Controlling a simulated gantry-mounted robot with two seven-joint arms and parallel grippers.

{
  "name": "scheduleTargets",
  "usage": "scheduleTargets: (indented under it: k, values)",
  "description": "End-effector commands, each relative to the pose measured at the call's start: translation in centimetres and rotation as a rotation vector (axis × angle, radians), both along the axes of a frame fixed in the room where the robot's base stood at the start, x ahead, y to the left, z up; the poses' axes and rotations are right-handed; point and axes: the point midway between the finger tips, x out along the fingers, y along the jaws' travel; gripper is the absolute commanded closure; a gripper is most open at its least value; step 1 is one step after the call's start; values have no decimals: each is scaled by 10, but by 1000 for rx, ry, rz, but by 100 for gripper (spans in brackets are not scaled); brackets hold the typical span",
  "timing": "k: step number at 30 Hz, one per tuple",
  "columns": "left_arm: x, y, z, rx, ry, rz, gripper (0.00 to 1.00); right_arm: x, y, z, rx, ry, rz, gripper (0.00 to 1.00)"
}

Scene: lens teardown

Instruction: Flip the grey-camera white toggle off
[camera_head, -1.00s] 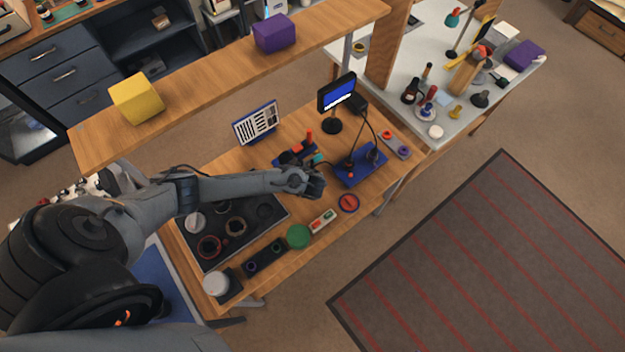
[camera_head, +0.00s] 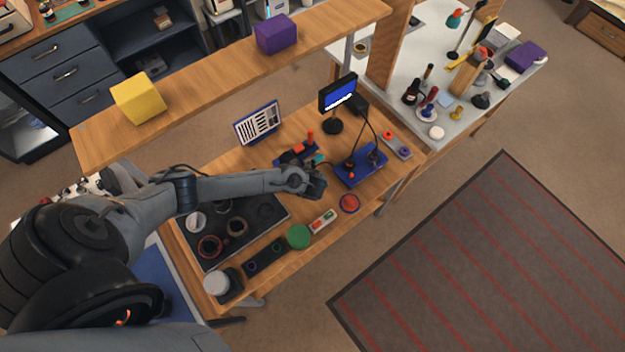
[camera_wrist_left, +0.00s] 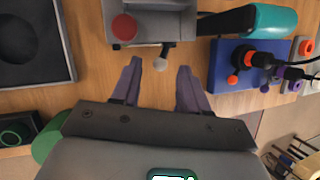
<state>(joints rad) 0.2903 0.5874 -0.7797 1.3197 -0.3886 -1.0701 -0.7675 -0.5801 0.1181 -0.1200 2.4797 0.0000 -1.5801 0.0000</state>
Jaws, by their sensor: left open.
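The grey camera (camera_wrist_left: 150,22) is at the top of the left wrist view, with a round red button (camera_wrist_left: 124,27) on it. Its white toggle (camera_wrist_left: 160,63) is a small pale-tipped lever sticking out from the camera's near edge. My left gripper (camera_wrist_left: 158,80) is open, with one finger on each side of the toggle and a visible gap to each. In the head view my left gripper (camera_head: 318,186) hangs over the middle of the wooden table, and I cannot make out the toggle there. My right gripper is in neither current view.
A blue block with plugs and cables (camera_wrist_left: 240,65) is right of the camera. A teal-ended dark part (camera_wrist_left: 272,20) juts out above it. A black tray (camera_head: 215,258), a green disc (camera_head: 299,236) and a small monitor (camera_head: 338,92) stand on the table.

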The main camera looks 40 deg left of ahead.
Motion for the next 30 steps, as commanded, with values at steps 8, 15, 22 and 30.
scheduleTargets:
  k: [8, 15, 22, 30]
  values:
    - [-14, -14, 42, -1, -1, -3, 56, 0, 1, 9, 3, -1, -2, 57]
    - [-25, -25, 75, -2, 0, -2, 56, 0, 1, 16, 3, -1, -1, 57]
    - [-29, -29, 88, 0, 0, -1, 56, 0, 0, 18, -2, 0, 2, 57]
    - [-29, -29, 88, 1, 1, -2, 56, 0, -2, 18, -7, -1, 4, 57]
